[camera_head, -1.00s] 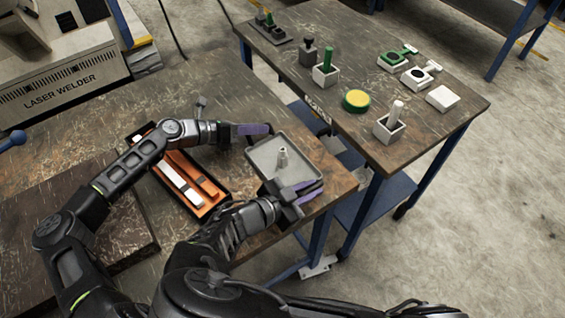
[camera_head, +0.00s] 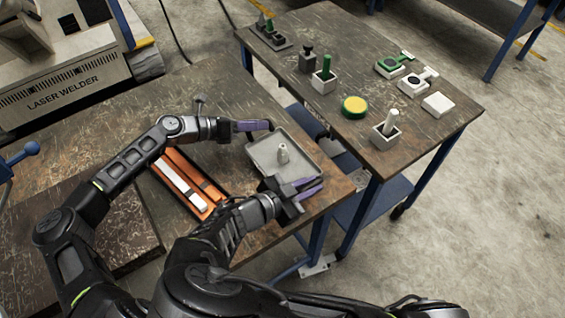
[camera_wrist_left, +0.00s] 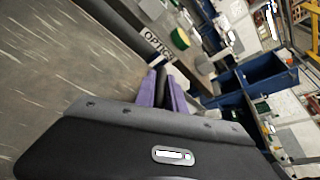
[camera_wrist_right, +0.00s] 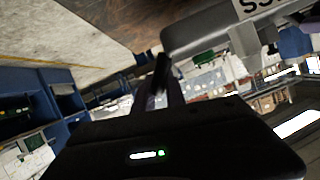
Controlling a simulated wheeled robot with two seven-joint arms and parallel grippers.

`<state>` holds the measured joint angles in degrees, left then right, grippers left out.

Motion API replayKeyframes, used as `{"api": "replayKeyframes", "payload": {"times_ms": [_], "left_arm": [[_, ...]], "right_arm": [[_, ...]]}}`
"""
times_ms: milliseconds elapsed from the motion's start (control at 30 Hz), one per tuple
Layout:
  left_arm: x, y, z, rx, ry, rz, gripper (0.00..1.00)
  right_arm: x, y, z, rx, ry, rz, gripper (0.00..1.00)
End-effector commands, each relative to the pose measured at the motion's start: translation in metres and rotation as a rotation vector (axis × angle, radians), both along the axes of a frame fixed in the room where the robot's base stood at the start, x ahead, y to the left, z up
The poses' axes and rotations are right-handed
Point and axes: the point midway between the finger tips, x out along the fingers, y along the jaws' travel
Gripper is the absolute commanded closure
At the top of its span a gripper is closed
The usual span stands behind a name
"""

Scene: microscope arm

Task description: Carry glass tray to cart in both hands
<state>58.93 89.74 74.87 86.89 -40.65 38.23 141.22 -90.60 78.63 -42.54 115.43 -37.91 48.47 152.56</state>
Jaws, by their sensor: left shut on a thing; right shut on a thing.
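The glass tray (camera_head: 299,168) is a shallow grey tray with a small pale tapered piece (camera_head: 283,154) standing on it. It is over the right end of the near bench; I cannot tell the gap beneath it. My left gripper (camera_head: 258,126) is shut at its far-left side, and my right gripper (camera_head: 308,188) is shut at its near-right side. The purple fingers also show closed in the left wrist view (camera_wrist_left: 165,90). In the right wrist view, the tray's grey side (camera_wrist_right: 205,35) is beside the closed fingers (camera_wrist_right: 163,88). The exact grip points are partly hidden.
The cart (camera_head: 440,125) stands across a narrow gap, carrying a yellow-topped round piece (camera_head: 354,105), a white holder (camera_head: 386,134) and several other fixtures. Its near left part looks bare.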

Motion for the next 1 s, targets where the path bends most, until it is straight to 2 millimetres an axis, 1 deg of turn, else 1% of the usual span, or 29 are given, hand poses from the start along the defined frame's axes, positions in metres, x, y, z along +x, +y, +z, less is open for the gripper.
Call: {"api": "replayKeyframes", "payload": {"times_ms": [33, 100, 867, 933, 1000], "left_arm": [[0.001, 0.001, 0.007, 0.0, -0.002, 0.005, 1.0], [0.001, 0.001, 0.008, 0.0, -0.002, 0.005, 1.0], [0.002, 0.001, 0.008, -0.001, -0.003, 0.006, 1.0], [0.002, 0.001, 0.006, -0.001, -0.003, 0.006, 1.0], [0.002, 0.001, -0.001, -0.001, -0.002, 0.006, 1.0]], "right_arm": [[-0.001, -0.001, 0.006, -0.003, 0.001, -0.001, 1.0], [-0.001, -0.001, 0.008, -0.004, 0.002, -0.001, 1.0], [-0.001, -0.001, 0.006, -0.004, 0.002, -0.001, 1.0], [-0.001, -0.001, 0.004, -0.004, 0.002, -0.001, 1.0], [-0.001, -0.001, -0.003, -0.004, 0.002, -0.001, 1.0]]}}
